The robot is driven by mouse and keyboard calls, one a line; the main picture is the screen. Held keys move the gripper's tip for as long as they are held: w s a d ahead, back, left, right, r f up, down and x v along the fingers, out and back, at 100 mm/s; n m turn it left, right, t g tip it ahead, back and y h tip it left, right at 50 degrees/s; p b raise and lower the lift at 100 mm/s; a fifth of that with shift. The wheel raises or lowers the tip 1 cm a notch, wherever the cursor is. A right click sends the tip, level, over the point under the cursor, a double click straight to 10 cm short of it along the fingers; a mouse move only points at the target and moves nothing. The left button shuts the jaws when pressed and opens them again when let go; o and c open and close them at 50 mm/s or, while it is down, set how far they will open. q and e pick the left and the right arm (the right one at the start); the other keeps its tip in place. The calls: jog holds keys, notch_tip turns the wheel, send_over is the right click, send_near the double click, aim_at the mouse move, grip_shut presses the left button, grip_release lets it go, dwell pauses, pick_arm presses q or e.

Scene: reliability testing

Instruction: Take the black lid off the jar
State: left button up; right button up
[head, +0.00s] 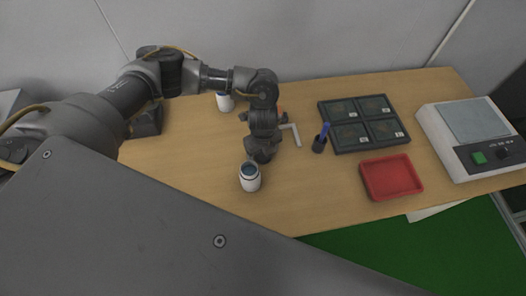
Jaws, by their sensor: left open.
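A small white jar (250,183) stands upright on the wooden table, near its front edge. Its round top looks dark blue-grey with a pale rim. I cannot tell whether this is the black lid or an open mouth. My left gripper (259,157) points down just behind and above the jar, slightly to the right of its top. The gripper is open, though its dark fingers are small and hard to separate. I cannot tell whether they touch the jar. My right gripper is out of view.
A white container (225,102) stands behind my left arm. To the right are a dark cup with a blue item (320,141), a black four-part tray (363,122), a red tray (391,178) and a white device (475,135). The table left of the jar is clear.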

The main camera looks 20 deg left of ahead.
aim_at(263, 155)
pick_arm(q)
notch_tip(263, 155, up, 12)
jog(key=shift+p, duration=0.3)
dwell(0.4)
